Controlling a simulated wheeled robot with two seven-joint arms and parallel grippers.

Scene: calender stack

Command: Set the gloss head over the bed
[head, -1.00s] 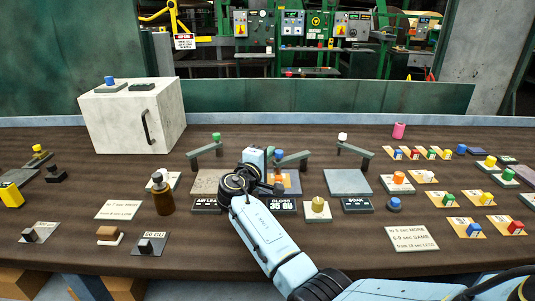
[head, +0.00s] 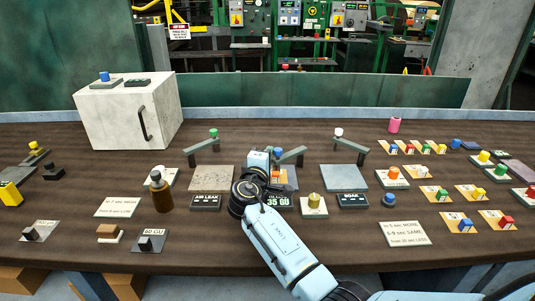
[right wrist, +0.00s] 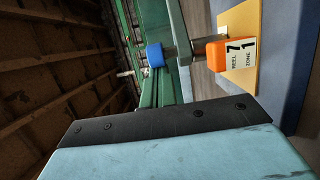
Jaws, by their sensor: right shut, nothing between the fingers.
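The gloss head is a grey swing arm (head: 293,154) with a blue knob (head: 277,151). It stands at the back of the middle station, above the partly hidden gloss readout, which shows 35. The knob (right wrist: 154,54) also shows in the right wrist view. The bed (right wrist: 286,60) is blue-grey and bears a yellow card with an orange block (right wrist: 220,54) labelled reel 7, zone 1. In the head view my right gripper (head: 258,160) covers the bed's left part, just left of the knob. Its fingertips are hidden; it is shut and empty. My left gripper is out of view.
To the left stands the air leak station with a green-knobbed arm (head: 206,144); to the right, the soak station with a white-knobbed arm (head: 350,145). A brown bottle (head: 162,194) and a brass weight (head: 313,203) stand nearby. A white cabinet (head: 125,115) is at the back left.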

